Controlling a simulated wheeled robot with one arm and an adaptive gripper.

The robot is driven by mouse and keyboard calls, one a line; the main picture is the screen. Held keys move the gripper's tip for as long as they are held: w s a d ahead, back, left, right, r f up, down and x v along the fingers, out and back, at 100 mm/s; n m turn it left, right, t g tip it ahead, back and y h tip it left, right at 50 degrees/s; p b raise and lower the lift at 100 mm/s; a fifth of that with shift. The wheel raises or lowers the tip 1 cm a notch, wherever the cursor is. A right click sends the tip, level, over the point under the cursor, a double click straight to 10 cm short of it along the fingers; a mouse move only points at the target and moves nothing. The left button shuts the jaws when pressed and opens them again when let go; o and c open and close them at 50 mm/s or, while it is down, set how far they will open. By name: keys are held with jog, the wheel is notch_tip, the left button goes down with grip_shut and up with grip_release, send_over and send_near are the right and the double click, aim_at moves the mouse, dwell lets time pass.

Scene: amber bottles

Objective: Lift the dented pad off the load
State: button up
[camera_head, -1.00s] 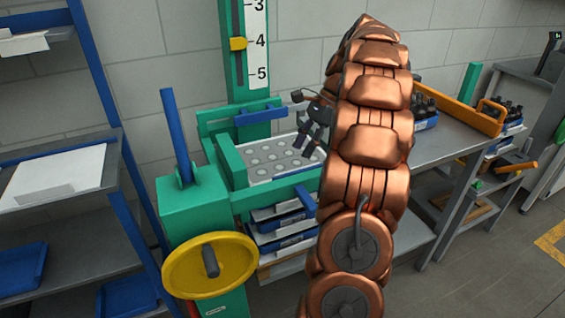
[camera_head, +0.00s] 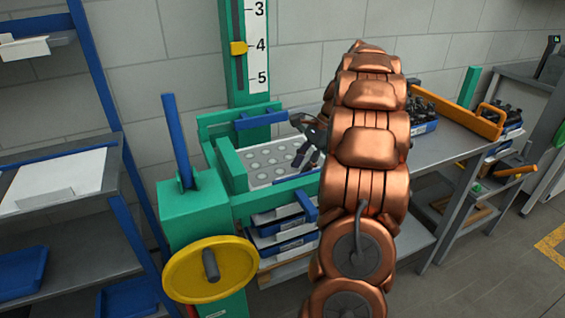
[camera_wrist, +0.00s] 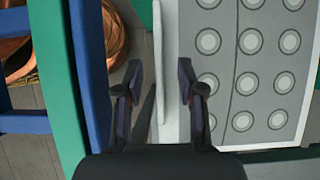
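The dented pad (camera_head: 262,163) is a pale grey sheet with rows of round dimples, lying inside the green frame (camera_head: 232,168) of the press. It also shows in the wrist view (camera_wrist: 222,70), with a thin dark line running across it. The load beneath is mostly hidden; a white edge (camera_wrist: 170,50) shows along the pad's left side there. My gripper (camera_wrist: 160,82) is open, its two dark fingers straddling that white edge, with nothing clearly held. In the head view my gripper (camera_head: 309,148) is at the pad's right end, partly hidden by my arm; contact cannot be told.
A yellow handwheel (camera_head: 235,268) and a blue lever (camera_head: 176,135) stand at the press's left. A scale (camera_head: 257,45) rises behind it. Blue bins of dark items (camera_head: 425,122) and an orange tray (camera_head: 470,115) sit on the right bench. A shelf (camera_head: 75,175) stands left.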

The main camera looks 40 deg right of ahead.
jog(key=shift+x, duration=1.45)
grip_shut()
